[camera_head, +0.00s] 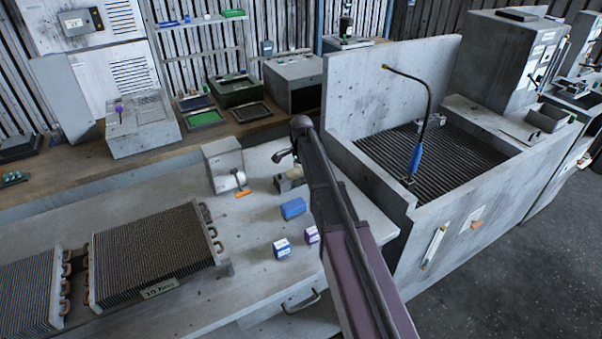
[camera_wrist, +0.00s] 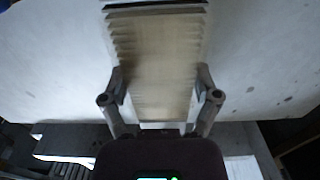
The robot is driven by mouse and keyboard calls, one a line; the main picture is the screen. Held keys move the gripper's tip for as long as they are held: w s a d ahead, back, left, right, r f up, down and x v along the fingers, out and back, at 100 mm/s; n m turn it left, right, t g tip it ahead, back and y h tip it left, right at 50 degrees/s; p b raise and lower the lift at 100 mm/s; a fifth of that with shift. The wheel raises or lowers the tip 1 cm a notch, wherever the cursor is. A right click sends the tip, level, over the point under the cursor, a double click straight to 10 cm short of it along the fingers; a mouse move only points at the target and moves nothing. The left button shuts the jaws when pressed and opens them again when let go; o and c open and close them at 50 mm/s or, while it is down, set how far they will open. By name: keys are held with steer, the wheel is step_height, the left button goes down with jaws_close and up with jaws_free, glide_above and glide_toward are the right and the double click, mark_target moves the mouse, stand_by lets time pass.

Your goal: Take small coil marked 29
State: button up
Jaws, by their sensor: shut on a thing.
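In the wrist view a pale, finned coil block (camera_wrist: 155,60) lies between the two fingers of my gripper (camera_wrist: 161,84). The fingers press on its sides, and it reaches forward past the fingertips. No number is legible on it. Two large finned coils with copper bends lie at the left: a near one (camera_head: 150,250) with a label plate (camera_head: 160,288), and another (camera_head: 28,292) cut off by the picture edge.
The grey bench (camera_head: 225,285) also bears a grey box (camera_head: 222,165), a blue block (camera_head: 293,208), and two small blue-and-white boxes (camera_head: 282,249) (camera_head: 312,235). A walled basin with a slatted floor (camera_head: 450,150) and a bent hose (camera_head: 428,85) stands at the right.

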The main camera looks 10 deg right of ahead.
mark_target(301, 171)
steer(key=shift+r+p, duration=4.45)
steer(key=shift+r, duration=0.2)
